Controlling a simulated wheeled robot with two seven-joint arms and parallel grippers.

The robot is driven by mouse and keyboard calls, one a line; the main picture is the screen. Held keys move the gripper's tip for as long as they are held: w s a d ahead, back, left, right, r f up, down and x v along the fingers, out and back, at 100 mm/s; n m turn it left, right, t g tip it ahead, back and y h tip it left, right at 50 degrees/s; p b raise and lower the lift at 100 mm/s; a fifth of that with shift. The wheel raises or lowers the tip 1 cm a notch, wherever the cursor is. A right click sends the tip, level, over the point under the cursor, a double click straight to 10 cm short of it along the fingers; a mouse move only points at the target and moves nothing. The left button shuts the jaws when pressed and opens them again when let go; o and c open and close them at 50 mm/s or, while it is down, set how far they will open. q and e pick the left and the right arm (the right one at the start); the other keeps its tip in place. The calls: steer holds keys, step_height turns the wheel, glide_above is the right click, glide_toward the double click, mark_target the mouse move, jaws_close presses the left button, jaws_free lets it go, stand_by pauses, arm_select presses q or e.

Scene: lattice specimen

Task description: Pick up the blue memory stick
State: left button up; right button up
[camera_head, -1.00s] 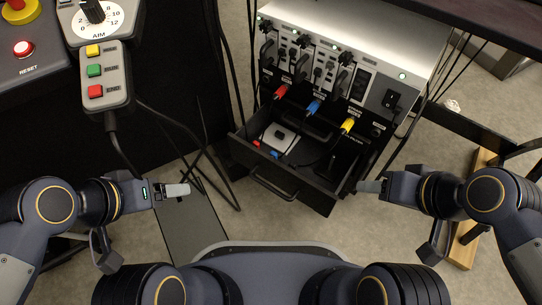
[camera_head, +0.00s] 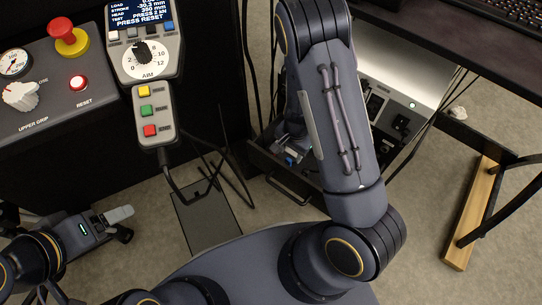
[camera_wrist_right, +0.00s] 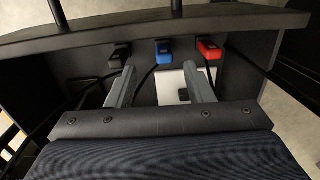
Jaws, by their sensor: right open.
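The blue memory stick (camera_wrist_right: 163,50) lies in the open drawer, between a black stick (camera_wrist_right: 119,54) and a red stick (camera_wrist_right: 209,48) in the right wrist view. My right gripper (camera_wrist_right: 160,69) is open over the drawer. The blue stick shows in the gap between its fingers, beyond the tips, and nothing is held. In the head view the blue stick (camera_head: 290,160) is a small patch at the drawer; my right arm hides much of the drawer. My left gripper (camera_head: 120,222) is at lower left, away from the drawer; its finger gap is unclear.
The drawer front (camera_head: 287,183) is pulled out below the silver cabinet (camera_head: 405,78). A white box with a dark mark (camera_wrist_right: 172,88) lies in the drawer under my fingers. Dark cables run beside the sticks. A control panel (camera_head: 45,100) and a button pendant (camera_head: 147,112) stand left.

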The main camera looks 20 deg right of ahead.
mark_target(289, 159)
steer(key=f, duration=0.2)
steer(key=f+b, duration=0.1)
steer(key=shift+w+f+h, duration=0.2)
steer(key=shift+f+h, duration=0.1)
steer(key=shift+f, duration=0.1)
steer(key=f+b, duration=0.2)
steer(key=f, duration=0.1)
steer(key=f+b, duration=0.2)
steer(key=shift+w+f, duration=0.15)
steer(key=shift+w, duration=0.15)
jaws_close()
